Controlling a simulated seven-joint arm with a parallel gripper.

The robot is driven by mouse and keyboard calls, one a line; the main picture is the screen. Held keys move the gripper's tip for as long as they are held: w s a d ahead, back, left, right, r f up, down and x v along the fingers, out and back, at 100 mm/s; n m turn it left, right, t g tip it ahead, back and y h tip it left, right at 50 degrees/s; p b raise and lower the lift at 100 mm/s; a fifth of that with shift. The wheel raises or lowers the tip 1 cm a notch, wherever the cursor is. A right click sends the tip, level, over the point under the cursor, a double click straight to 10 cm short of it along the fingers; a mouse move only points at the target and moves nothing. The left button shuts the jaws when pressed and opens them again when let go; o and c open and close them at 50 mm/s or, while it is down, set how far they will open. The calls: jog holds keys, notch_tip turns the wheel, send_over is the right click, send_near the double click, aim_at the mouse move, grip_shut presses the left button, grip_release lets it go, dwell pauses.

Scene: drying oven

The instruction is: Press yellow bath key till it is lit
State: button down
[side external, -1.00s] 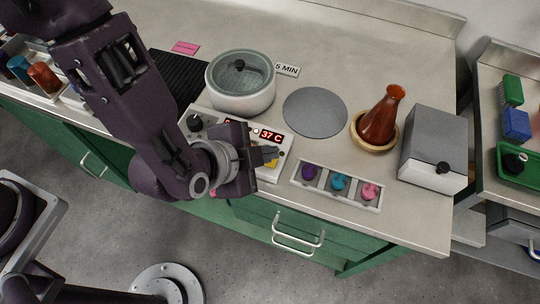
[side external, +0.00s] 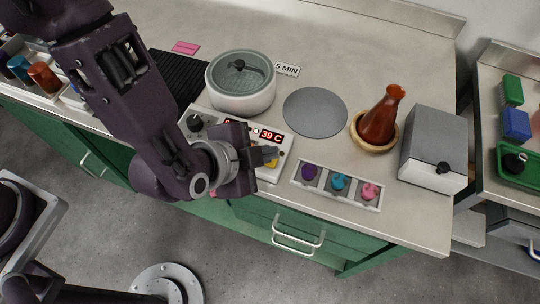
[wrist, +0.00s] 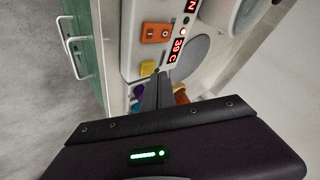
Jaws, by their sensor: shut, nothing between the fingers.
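The yellow key (wrist: 148,69) sits on the white control panel (wrist: 131,48) in the wrist view, below an orange switch (wrist: 156,32). It shows partly in the side view (side external: 272,163), beneath my fingers. My gripper (side external: 272,153) is shut and empty, its fingertips (wrist: 157,76) right at the key's edge. I cannot tell whether they touch it, or whether the key is lit. The red display (side external: 271,134) reads 39 C. A small pale lamp (side external: 256,131) is beside it.
A round bath with a glass lid (side external: 241,95) stands behind the panel. To the right are a grey disc (side external: 315,111), a tray of coloured pieces (side external: 326,196), a brown flask (side external: 381,120) on a ring and a grey box (side external: 434,150).

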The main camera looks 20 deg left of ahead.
jog(key=shift+f, duration=0.45)
dwell(0.3)
notch_tip(320, 180, up, 7)
dwell(0.8)
